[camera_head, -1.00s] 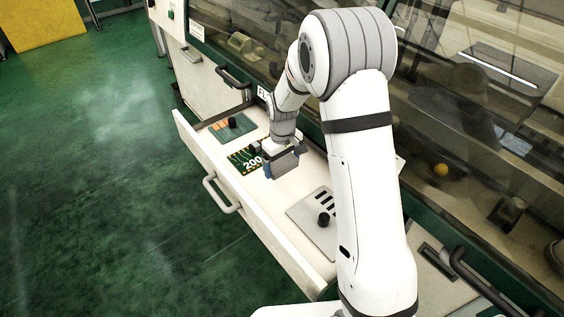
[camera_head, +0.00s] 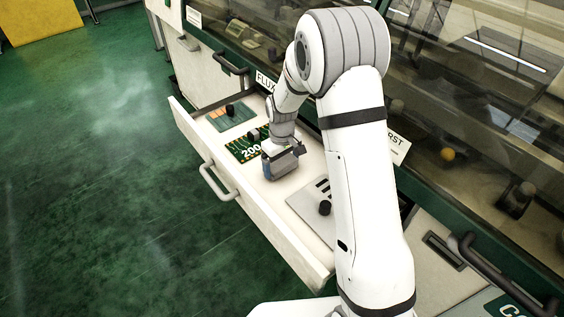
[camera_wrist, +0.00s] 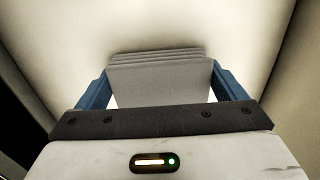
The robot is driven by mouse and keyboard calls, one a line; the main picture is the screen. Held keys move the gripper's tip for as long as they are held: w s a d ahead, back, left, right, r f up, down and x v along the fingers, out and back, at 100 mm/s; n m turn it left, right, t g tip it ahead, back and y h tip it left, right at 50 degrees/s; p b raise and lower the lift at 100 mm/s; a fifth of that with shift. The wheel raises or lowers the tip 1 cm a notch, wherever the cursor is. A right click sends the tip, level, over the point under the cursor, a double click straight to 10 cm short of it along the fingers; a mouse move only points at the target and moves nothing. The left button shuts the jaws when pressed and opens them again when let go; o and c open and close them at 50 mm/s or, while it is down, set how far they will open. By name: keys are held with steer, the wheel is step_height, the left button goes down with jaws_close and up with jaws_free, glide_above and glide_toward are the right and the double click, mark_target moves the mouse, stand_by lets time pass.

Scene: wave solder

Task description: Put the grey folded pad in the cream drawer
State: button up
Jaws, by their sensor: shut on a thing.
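The cream drawer (camera_head: 262,225) is pulled out from the machine. My gripper (camera_head: 281,164) is over the drawer's inside, between the green board and the grey plate. In the wrist view its blue fingers are shut on the grey folded pad (camera_wrist: 160,77), one finger at each side. The pad's stacked folds show at its far edge, with the pale drawer floor beyond. I cannot tell whether the pad touches the floor. In the head view the pad is mostly hidden by the gripper.
A grey slotted plate with a black knob (camera_head: 313,207) lies at the near end. A glazed machine (camera_head: 470,110) stands to the right.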

mark_target(282, 162)
steer(key=shift+f+b, duration=0.4)
steer(key=shift+f, duration=0.15)
steer(key=o, duration=0.7)
steer(key=shift+r, duration=0.1)
steer(key=shift+r, duration=3.85)
